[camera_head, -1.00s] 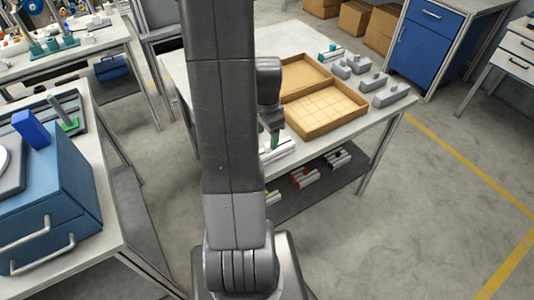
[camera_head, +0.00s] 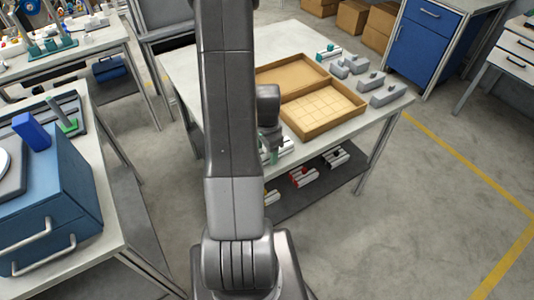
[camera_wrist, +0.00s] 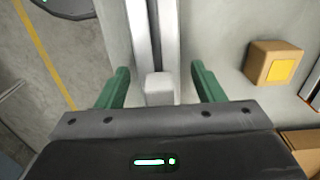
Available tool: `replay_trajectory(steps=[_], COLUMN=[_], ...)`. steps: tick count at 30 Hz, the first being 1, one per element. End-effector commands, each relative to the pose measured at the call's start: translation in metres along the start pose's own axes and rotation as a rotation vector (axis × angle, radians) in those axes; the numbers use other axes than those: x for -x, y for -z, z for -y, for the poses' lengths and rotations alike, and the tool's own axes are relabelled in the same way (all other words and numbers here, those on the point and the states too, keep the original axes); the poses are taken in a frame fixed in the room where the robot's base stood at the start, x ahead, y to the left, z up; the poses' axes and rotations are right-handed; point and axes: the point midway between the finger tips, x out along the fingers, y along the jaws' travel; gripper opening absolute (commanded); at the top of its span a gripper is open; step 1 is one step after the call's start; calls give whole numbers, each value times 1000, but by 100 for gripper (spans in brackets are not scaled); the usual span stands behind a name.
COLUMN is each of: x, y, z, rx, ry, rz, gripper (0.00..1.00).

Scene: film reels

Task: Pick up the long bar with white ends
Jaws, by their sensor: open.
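In the wrist view my gripper (camera_wrist: 160,90) is open, with its two green fingers spread to either side of a pale grey-white long piece (camera_wrist: 152,40). This piece has a dark lengthwise groove and a pale block (camera_wrist: 159,88) at its near end, between the fingers. Neither finger visibly touches it. In the head view my gripper (camera_head: 271,156) is low at the table's front edge, beside a whitish piece (camera_head: 287,146) that it and my arm partly hide. I cannot tell whether this is the long bar with white ends.
A tan open box (camera_head: 301,131) with a gridded floor lies on the work table (camera_head: 187,62). Grey blocks (camera_head: 389,96) stand to its right. Several white pieces with coloured parts lie on the lower shelf (camera_head: 288,204). The wrist view shows a small tan box with a yellow face (camera_wrist: 274,64).

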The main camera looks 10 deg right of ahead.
Motion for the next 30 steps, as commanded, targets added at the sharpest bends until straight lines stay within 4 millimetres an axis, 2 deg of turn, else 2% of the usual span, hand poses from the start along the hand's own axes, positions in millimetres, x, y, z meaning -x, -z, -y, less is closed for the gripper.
replay_trajectory(steps=[3,12,22,26,30], x=[0,0,7,22,46], y=[0,0,0,0,0], z=[0,0,1,1,1], rx=[0,0,0,0,0], ry=[0,0,2,4,5], rz=[0,0,-1,-2,-3], gripper=[62,6,6,6,6])
